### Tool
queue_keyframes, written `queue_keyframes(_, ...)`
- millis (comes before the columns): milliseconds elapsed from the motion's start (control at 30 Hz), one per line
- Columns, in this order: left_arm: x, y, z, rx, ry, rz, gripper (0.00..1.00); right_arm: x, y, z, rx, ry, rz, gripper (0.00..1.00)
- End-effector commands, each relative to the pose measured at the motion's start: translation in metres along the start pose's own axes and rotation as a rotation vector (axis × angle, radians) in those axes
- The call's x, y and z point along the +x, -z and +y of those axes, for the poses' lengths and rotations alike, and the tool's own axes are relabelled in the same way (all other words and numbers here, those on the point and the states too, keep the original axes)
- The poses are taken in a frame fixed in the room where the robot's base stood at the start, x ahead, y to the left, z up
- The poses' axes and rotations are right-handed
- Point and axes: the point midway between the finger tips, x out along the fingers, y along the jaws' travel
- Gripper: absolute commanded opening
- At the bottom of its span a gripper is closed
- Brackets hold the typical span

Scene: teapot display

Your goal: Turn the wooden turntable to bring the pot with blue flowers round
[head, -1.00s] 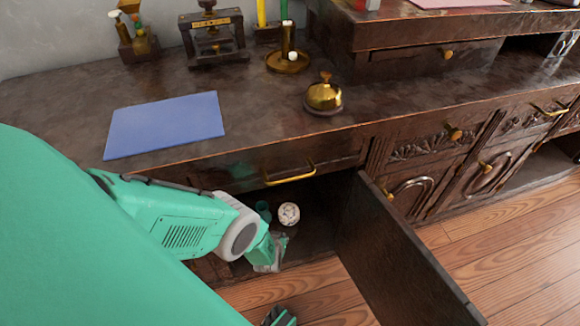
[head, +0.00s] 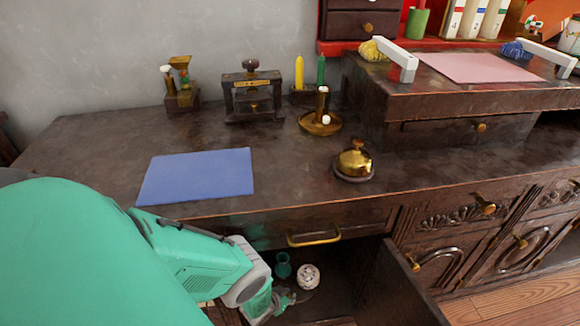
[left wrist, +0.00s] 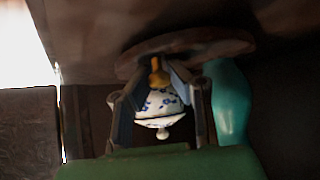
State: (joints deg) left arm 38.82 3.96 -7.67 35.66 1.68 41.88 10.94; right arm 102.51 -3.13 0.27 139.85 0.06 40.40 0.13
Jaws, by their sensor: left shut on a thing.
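The wooden turntable (left wrist: 205,45) shows upside down in the left wrist view as a dark round disc inside the open cabinet. The white pot with blue flowers (left wrist: 160,104) stands on it, its lid knob pointing down in that picture. My left gripper (left wrist: 160,76) is shut on a small brass-coloured peg (left wrist: 155,70) at the turntable; the pot shows between its fingers. A teal vase (left wrist: 228,100) is beside the pot. In the head view, my left gripper (head: 288,299) is low in the cabinet, just below a white patterned pot (head: 308,277) and the teal vase (head: 282,266).
The open cabinet door (head: 400,285) stands to the right of the gripper. A drawer with a brass handle (head: 314,237) is above the opening. On the counter are a blue mat (head: 196,175) and a brass bell (head: 354,162).

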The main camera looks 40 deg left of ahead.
Motion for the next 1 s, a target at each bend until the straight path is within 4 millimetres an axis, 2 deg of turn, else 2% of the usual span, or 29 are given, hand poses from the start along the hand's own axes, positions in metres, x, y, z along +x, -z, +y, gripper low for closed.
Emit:
queue_keyframes(33, -0.0028, -0.0069, 0.0018, 0.003, -0.006, -0.011, 0.0, -0.0003, 0.0, 0.0, 0.0, 0.0, 0.0, 0.4)
queue_keyframes(533, -0.0037, -0.0087, 0.0005, 0.009, -0.01, -0.014, 0.0, -0.0003, 0.0001, 0.0, 0.0, 0.0, 0.0, 0.4)
queue_keyframes(567, -0.0037, -0.0087, 0.0004, 0.009, -0.01, -0.014, 0.24, -0.0003, 0.0001, 0.0, 0.0, 0.0, 0.0, 0.4)
queue_keyframes(600, -0.0036, -0.0085, 0.0003, 0.009, -0.01, -0.014, 0.35, -0.0003, 0.0001, 0.0, 0.0, 0.0, 0.0, 0.4)
queue_keyframes(1000, -0.0033, -0.0052, -0.0009, 0.007, -0.009, -0.009, 0.35, -0.0004, -0.001, -0.0001, 0.0, 0.0, 0.002, 0.4)
